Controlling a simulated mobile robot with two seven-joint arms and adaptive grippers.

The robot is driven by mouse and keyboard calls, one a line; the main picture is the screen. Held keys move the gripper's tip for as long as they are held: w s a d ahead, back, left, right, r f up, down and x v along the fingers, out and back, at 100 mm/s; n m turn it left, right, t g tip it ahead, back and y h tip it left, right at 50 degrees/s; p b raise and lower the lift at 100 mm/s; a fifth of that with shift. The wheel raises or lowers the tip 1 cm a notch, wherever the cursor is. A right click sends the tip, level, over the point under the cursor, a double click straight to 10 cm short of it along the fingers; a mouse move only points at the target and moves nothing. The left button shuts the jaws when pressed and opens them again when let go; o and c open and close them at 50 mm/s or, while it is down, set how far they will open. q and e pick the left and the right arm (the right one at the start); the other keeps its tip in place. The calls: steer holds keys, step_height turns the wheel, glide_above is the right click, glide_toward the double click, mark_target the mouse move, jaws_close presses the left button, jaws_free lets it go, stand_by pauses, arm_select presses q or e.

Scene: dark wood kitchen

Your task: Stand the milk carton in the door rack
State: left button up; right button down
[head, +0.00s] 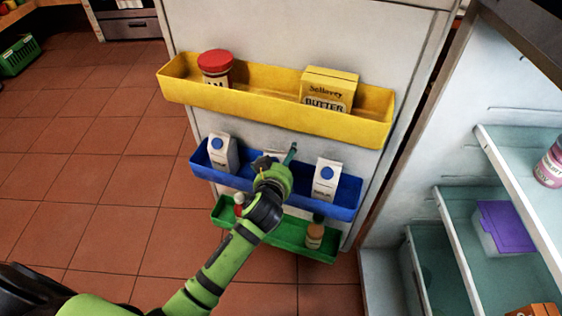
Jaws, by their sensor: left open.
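The fridge door on the left carries a blue rack (347,207) in its middle. A white carton with a blue dot (222,153) stands at the rack's left end. A similar white milk carton (326,181) stands toward its right end. Between them, part of another white item (275,154) shows behind my left gripper (278,161); most of it is hidden. My left gripper is open in front of the middle of the blue rack. I cannot tell whether it touches that item. My right gripper is not in view.
Above is a yellow rack (255,107) with a red-lidded jar (215,68) and a butter box (329,89). Below, a green rack (285,237) holds a bottle (315,233). Fridge shelves with a purple-lidded tub (503,226) are on the right.

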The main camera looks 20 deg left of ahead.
arm_select(q)
steer(key=shift+r, duration=0.15)
steer(key=shift+r+p, duration=0.3)
steer(key=shift+r, duration=0.05)
steer(key=p+v, duration=0.2)
steer(key=v, duration=1)
steer(key=s+f+m+g+h, duration=0.1)
steer(key=s+f+m+g, duration=0.1)
steer(key=f, duration=0.9)
steer(key=s+f+m+g, duration=0.1)
steer(key=s+f+g, duration=0.2)
steer(key=f, duration=0.8)
steer(key=s+a+f+g, duration=0.2)
steer(key=s+f, duration=0.5)
steer(key=f, duration=0.1)
steer(key=s+a+f+m+g+h, duration=0.1)
steer(key=s+a+f+g, duration=0.1)
steer(key=s+f, duration=0.5)
step_height(320, 180, down, 2)
steer(key=shift+s+a+f, duration=0.1)
steer(key=shift+s+a, duration=0.15)
steer(key=shift+a, duration=0.4)
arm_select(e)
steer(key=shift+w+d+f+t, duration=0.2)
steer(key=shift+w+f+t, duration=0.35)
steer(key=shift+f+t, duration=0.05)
